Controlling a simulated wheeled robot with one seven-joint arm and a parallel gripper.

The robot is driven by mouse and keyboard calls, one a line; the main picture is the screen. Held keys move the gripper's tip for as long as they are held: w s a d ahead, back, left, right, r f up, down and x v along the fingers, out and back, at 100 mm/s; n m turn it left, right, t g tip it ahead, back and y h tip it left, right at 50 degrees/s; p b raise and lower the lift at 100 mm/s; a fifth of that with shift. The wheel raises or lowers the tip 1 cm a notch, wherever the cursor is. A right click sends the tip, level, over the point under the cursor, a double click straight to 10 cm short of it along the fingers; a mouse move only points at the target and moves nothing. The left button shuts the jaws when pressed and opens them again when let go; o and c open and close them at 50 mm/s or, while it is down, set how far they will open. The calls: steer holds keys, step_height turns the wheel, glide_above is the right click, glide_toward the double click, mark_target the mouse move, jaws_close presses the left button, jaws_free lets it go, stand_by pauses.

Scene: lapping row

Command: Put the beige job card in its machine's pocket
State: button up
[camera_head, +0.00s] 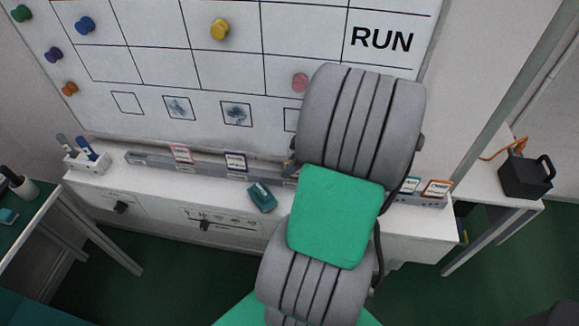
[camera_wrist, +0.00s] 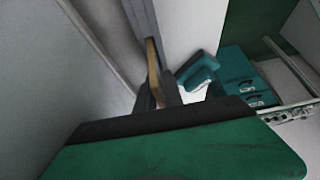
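The beige job card (camera_wrist: 153,66) shows in the wrist view as a narrow tan edge between the fingers of my gripper (camera_wrist: 157,92). The fingers look closed on it, and its face cannot be seen. In the head view my arm covers both the gripper and the card. A grey rail (camera_head: 150,160) runs along the back of the white ledge under the board. It holds cards edged in red (camera_head: 181,154), dark blue (camera_head: 236,160), teal (camera_head: 409,186) and orange (camera_head: 436,188). The rail's middle is hidden behind my arm.
A whiteboard (camera_head: 180,60) with coloured magnets rises behind the ledge (camera_head: 225,190). A teal tool (camera_head: 262,196) lies on the ledge, left of my arm. A pen holder (camera_head: 85,160) stands at its left end. A black box (camera_head: 525,175) stands far right.

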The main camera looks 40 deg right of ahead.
steer(key=o, duration=0.3)
steer(key=shift+o, duration=0.2)
steer(key=shift+r, duration=0.1)
steer(key=p+v, duration=0.1)
steer(key=v, duration=1.1)
steer(key=shift+d, duration=0.1)
